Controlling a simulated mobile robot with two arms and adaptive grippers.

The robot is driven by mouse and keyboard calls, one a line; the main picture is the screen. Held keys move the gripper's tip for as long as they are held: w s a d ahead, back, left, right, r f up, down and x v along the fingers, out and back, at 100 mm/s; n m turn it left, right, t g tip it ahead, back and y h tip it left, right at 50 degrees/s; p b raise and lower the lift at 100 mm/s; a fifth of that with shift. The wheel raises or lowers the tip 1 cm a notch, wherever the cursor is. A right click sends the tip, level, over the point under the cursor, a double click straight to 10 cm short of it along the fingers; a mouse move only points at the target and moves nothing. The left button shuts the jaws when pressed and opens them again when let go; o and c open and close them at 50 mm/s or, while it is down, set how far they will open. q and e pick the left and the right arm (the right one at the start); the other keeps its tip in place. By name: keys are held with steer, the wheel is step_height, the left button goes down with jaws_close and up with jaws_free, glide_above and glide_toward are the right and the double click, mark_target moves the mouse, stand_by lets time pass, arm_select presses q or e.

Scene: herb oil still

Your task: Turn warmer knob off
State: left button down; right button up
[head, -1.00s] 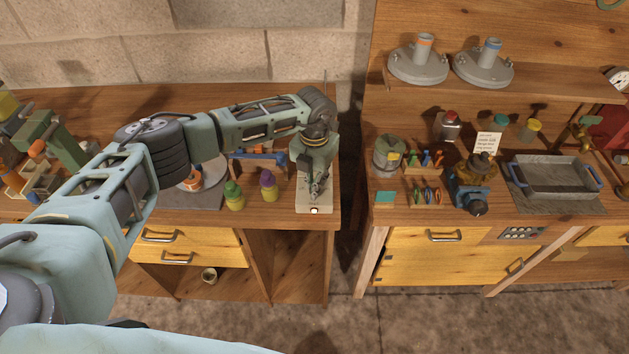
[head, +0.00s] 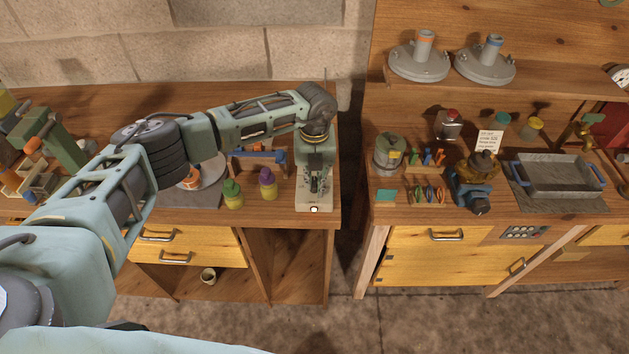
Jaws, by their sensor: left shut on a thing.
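The warmer, a flat beige unit (head: 303,206), sits at the right front of the left bench. A small bright white spot (head: 314,209) shows on its front edge. My left gripper (head: 318,190) points down over the warmer, its fingers shut on what appears to be the knob. The fingers and wrist hide the knob, so its setting cannot be read. My right gripper is not in view.
A green-capped bottle (head: 233,194) and a purple-capped bottle (head: 267,184) stand left of the warmer. A blue-and-orange item (head: 262,157) lies behind them. A gap separates this bench from the right bench, which holds a metal tray (head: 560,178).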

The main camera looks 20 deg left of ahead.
mark_target(315, 181)
arm_select(q)
steer(key=n, duration=0.3)
steer(key=shift+n+b, duration=0.3)
steer(key=shift+n, duration=0.1)
steer(key=n, duration=0.3)
steer(key=shift+w+n, duration=0.1)
steer(key=shift+n, duration=0.2)
steer(key=n, duration=0.3)
steer(key=shift+r+n, duration=0.1)
steer(key=shift+n, duration=1.7)
steer(key=c, duration=1.8)
jaws_free()
step_height(315, 181, up, 12)
